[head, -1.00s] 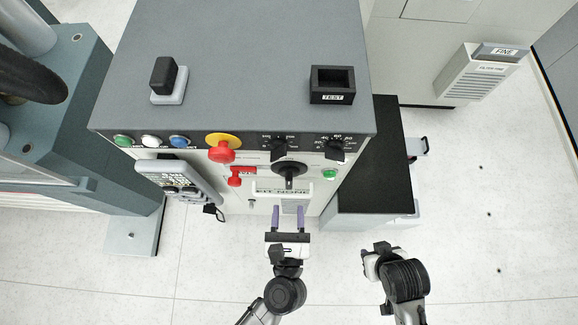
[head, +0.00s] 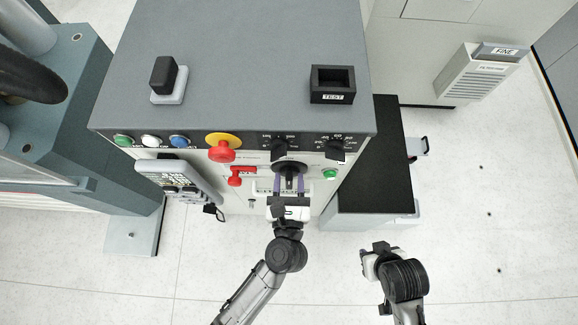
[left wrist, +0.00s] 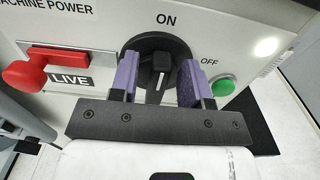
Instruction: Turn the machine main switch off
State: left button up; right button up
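The main switch is a black rotary knob on a round black plate (head: 289,168) on the front of the machine. In the left wrist view its handle (left wrist: 160,66) stands upright, towards the ON mark (left wrist: 166,20). The OFF mark (left wrist: 209,62) is to its right. My left gripper (head: 289,186) is at the switch. In the left wrist view its two purple fingers (left wrist: 158,82) are apart, one on each side of the handle, with gaps showing. My right gripper (head: 372,254) is away from the machine at the lower right; its fingers are not clear.
A red lever (left wrist: 62,58) with a LIVE label (left wrist: 70,80) is left of the switch. A green button (left wrist: 223,86) is at its right. A yellow-and-red emergency stop (head: 222,147) and a handheld pendant (head: 180,178) are further left. The floor in front is clear.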

pick_arm(q)
grip_shut()
